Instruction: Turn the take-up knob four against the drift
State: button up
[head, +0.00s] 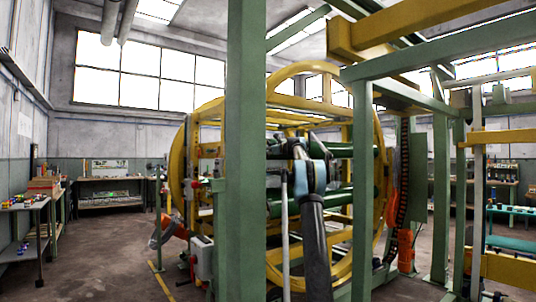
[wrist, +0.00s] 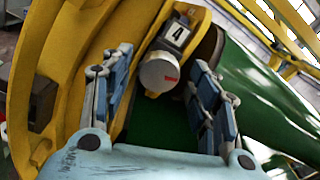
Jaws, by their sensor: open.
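The take-up knob four shows in the wrist view as a pale round knob (wrist: 158,72) with a red mark on its face. A white plate with the number 4 (wrist: 177,33) sits just above it on a dark block. The knob is mounted at the yellow ring (wrist: 120,100). My gripper (wrist: 160,88) is open, with one blue-padded finger on each side of the knob in the picture. I cannot tell how far the fingers reach along it; no contact shows. In the head view my gripper (head: 305,165) is inside the ring frame, and the knob cannot be made out.
A thick green post (head: 246,150) stands close in front, left of my arm. Green rollers (head: 340,197) run across the yellow ring frame. In the wrist view a green roller (wrist: 250,90) lies right of my fingers. Workbenches (head: 108,185) stand at the back left.

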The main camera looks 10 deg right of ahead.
jog(key=v, duration=1.2)
jog(key=shift+w+f, duration=0.1)
jog(key=s+d+n, duration=0.1)
jog(key=s+n, duration=0.2)
jog(key=n, duration=1.1)
jog(key=s+d+n, duration=0.1)
jog(key=s+n, duration=0.1)
jog(key=n, duration=1.3)
jog(key=x, duration=1.7)
jog(key=shift+w+d, duration=0.1)
jog(key=shift+w, duration=0.05)
jog(key=shift+c, duration=0.6)
jog(key=c, duration=1)
